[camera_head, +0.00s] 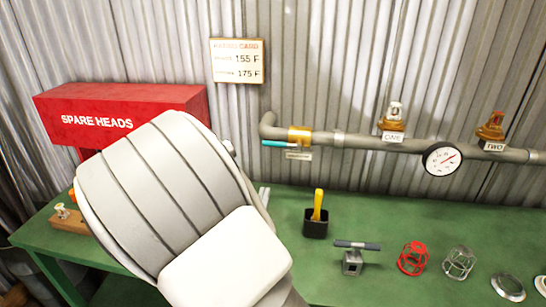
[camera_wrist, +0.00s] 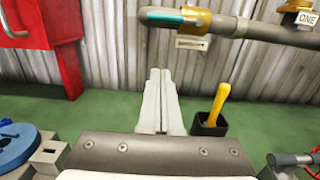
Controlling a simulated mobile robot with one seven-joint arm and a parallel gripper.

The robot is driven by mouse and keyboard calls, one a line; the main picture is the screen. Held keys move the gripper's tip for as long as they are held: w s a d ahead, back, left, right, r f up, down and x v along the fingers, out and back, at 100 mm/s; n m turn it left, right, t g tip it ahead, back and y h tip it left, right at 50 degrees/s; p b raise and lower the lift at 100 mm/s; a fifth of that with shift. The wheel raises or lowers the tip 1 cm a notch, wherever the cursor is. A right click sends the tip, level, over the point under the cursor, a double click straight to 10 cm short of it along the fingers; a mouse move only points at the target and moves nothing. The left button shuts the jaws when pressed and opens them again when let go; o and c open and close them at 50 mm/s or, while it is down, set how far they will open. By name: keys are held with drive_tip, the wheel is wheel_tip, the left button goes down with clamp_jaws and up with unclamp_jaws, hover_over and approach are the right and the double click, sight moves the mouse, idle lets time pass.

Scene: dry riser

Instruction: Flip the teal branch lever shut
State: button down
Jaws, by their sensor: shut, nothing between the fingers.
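The teal branch lever (camera_head: 282,143) sits on a brass valve (camera_head: 299,135) at the left end of the grey pipe. Its handle points left, roughly along the pipe, with a small label plate below. It also shows in the wrist view (camera_wrist: 168,15), at the top. My gripper (camera_wrist: 159,72) is shut and empty, its two pale fingers side by side. In the wrist view it appears below the lever and apart from it. In the head view my arm hides most of the gripper; only finger tips show beside it.
A red spare heads box (camera_head: 125,112) stands at left. A black cup with a yellow-handled tool (camera_head: 316,222) stands on the green bench (camera_head: 385,210). Brass fittings (camera_head: 393,120) and a gauge (camera_head: 442,158) sit along the pipe. Red and grey cages (camera_head: 412,258) lie at right.

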sight(280, 144)
drive_tip(key=w+d+r, duration=0.2)
drive_tip(key=w+r, duration=0.2)
drive_tip(key=w, duration=0.6)
drive_tip(key=shift+w+r, duration=0.2)
drive_tip(key=shift+w, duration=0.1)
